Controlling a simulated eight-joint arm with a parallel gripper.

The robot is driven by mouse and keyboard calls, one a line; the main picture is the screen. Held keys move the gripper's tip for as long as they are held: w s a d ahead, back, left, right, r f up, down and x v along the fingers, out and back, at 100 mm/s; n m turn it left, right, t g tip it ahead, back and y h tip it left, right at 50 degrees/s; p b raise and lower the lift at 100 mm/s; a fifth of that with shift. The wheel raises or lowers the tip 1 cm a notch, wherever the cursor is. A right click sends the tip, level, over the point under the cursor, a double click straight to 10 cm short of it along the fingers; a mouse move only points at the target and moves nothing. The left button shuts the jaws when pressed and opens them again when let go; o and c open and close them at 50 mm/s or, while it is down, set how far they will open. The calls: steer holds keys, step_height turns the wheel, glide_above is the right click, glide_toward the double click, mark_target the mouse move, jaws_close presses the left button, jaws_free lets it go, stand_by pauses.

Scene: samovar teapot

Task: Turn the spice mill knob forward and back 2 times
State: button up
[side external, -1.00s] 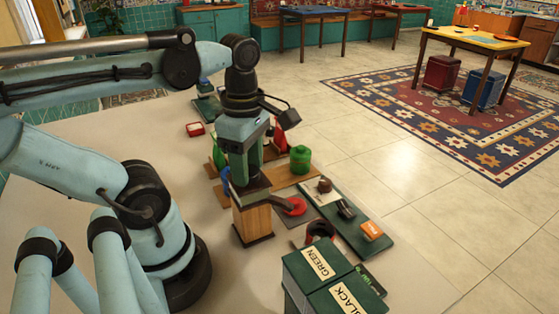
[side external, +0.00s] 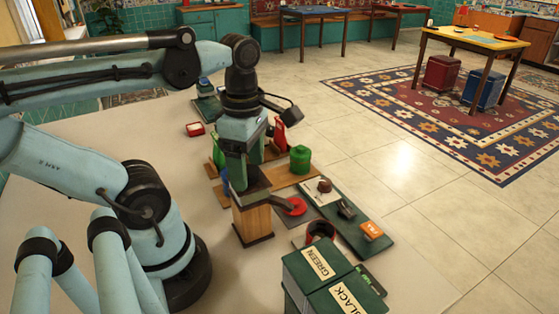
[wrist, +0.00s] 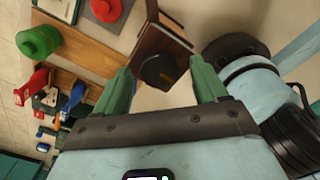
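The spice mill is a wooden box with a dark top and base, standing upright on the table in the side external view (side external: 252,220). In the wrist view its brown body (wrist: 176,34) shows at top centre. Its dark round knob (wrist: 157,72) lies between my fingers. My gripper (wrist: 162,76) is open, with a green finger on each side of the knob and a visible gap to each. In the side external view my gripper (side external: 240,178) points down over the mill top and hides the knob.
A red disc (side external: 294,205) lies beside the mill. A green jar (side external: 300,159) stands on a wooden board behind it. A dark green tray (side external: 373,243) with small items is to the right. Green boxes (side external: 318,263) stand in front. The table left of the mill is clear.

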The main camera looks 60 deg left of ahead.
mark_target(251, 170)
step_height(251, 170, up, 12)
stand_by(0.8)
steer(key=shift+w, duration=0.1)
steer(key=w+d+f+m+t, duration=0.1)
steer(key=w+f+m+t, duration=0.2)
steer(key=m, duration=1)
steer(key=w+d+f+m+t, duration=0.2)
steer(key=w+f+m+t, duration=0.2)
steer(key=w+f+m, duration=0.3)
step_height(251, 170, down, 3)
steer(key=m, duration=0.6)
steer(key=shift+w+f+m, duration=0.15)
steer(key=shift+f+m, duration=0.05)
steer(key=shift+m, duration=0.2)
